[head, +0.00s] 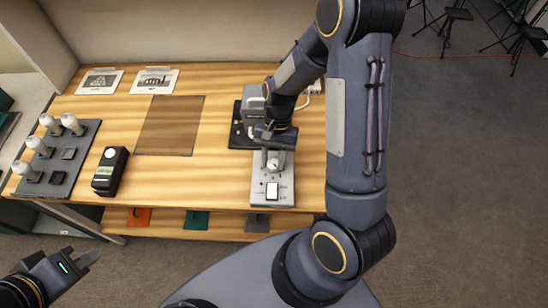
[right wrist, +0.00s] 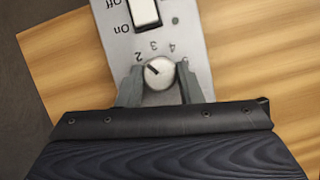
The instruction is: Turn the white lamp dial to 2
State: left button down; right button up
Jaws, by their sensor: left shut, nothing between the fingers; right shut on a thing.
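The white lamp dial (right wrist: 158,73) is a round knob on a light grey panel (right wrist: 190,25). Its dark pointer line slants to the upper left, roughly toward the printed 2. The numbers 2, 3 and 4 appear upside down around its far side. My right gripper (right wrist: 160,70) is shut on the dial, one finger on each side. In the head view the panel (head: 258,193) lies at the table's front edge, with my right gripper (head: 273,158) over its dial end, partly hiding the dial. My left gripper (head: 88,260) is shut and empty, off the table at the lower left.
A white rocker switch (right wrist: 145,12) marked On and Off is on the same panel; it also shows in the head view (head: 272,190). A grey device (head: 252,104) stands behind.

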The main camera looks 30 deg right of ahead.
aim_at(274, 157)
jog(key=shift+n, duration=0.6)
jog(key=o, duration=1)
jog(key=v, duration=0.8)
jog(key=shift+a+b, duration=0.1)
jog(key=shift+b, duration=0.25)
